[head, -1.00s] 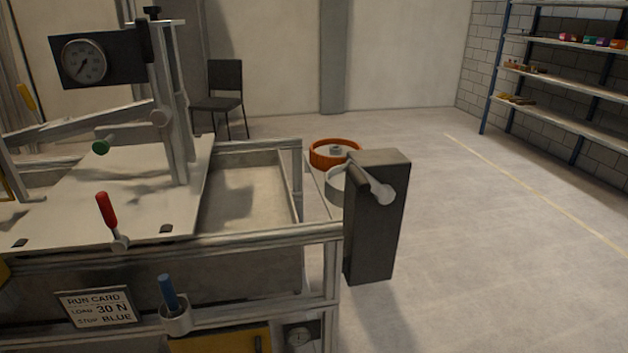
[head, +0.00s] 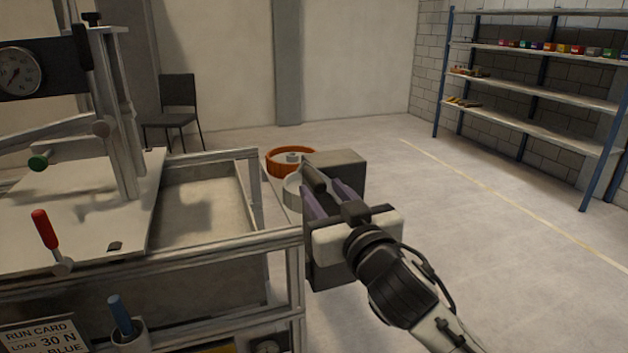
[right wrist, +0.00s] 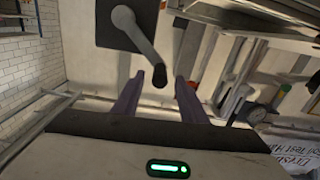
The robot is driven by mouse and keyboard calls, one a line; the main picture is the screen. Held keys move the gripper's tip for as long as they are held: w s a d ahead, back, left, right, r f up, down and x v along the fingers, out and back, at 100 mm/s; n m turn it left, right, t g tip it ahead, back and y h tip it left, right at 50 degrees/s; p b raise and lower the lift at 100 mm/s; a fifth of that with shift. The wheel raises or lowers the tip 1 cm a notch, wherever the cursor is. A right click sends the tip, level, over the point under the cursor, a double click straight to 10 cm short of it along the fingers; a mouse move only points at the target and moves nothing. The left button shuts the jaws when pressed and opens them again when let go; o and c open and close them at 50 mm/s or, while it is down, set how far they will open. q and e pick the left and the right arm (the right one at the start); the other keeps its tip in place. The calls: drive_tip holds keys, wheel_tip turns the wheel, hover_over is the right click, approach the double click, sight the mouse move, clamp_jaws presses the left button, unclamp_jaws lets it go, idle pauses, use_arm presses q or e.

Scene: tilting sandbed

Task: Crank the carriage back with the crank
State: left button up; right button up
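The crank is a pale arm with a dark handle (head: 314,179) on a dark grey box (head: 343,163) at the sandbed's right end. In the right wrist view the crank arm (right wrist: 137,36) runs down to its dark handle (right wrist: 160,76). My right gripper (head: 324,187) is open around or just short of the handle; its purple fingers (right wrist: 158,80) show on either side of it. I cannot tell whether they touch. The carriage (head: 85,215), a pale plate with an upright frame, sits over the left of the sandbed (head: 205,190). My left gripper is not in view.
A red-handled lever (head: 45,230) and a blue-handled tool in a cup (head: 120,315) are at the near rail. A card (head: 40,338) reads 30 N, BLUE. Open floor lies to the right, before shelves (head: 540,85).

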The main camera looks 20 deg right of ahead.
sight(314, 181)
drive_tip(key=w, duration=0.5)
drive_tip(key=shift+w+a, duration=0.1)
drive_tip(key=shift+w, duration=0.25)
clamp_jaws()
